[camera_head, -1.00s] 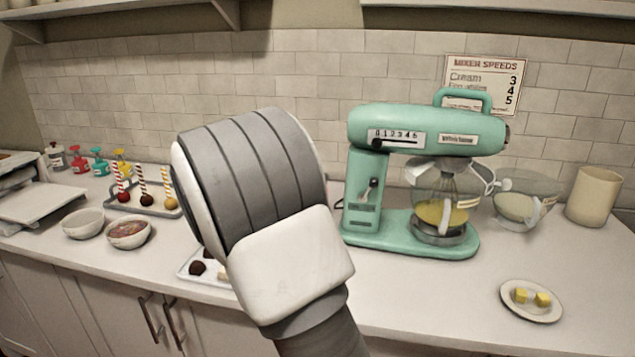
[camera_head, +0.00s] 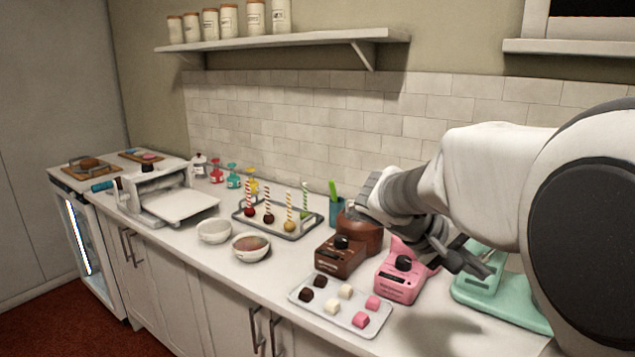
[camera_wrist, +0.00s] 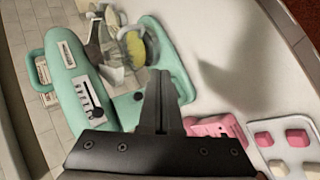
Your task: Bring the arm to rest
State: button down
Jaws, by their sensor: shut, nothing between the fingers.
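My arm reaches in from the right in the head view and bends down over the counter. My gripper (camera_head: 478,264) is above the counter, close to the teal mixer (camera_head: 515,308) and the pink machine (camera_head: 398,284). In the wrist view my gripper (camera_wrist: 159,80) has its fingers together with nothing between them. The teal mixer (camera_wrist: 85,85) lies ahead and left of the fingers there. The pink machine (camera_wrist: 212,128) is partly hidden behind the gripper body. I cannot tell the exact height of the fingertips above the counter.
A tray of sweets (camera_head: 300,300), a brown machine (camera_head: 340,257) and a cake-pop tray (camera_head: 277,232) stand left of the gripper. Two bowls (camera_head: 213,231) are farther left. A wall shelf (camera_head: 280,42) hangs above. Bare counter (camera_wrist: 225,70) lies right of the teal mixer in the wrist view.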

jog(key=s+a+r+t+y+p, duration=0.2)
jog(key=s+a+y, duration=0.3)
jog(key=s, duration=0.4)
jog(key=s+a+r+t+y+p, duration=0.2)
jog(key=s+a+y+p, duration=0.2)
jog(key=s+a, duration=0.4)
jog(key=shift+s+y, duration=0.6)
jog(key=shift+s, duration=0.05)
jog(key=shift+d+m, duration=0.2)
jog(key=shift+m, duration=0.1)
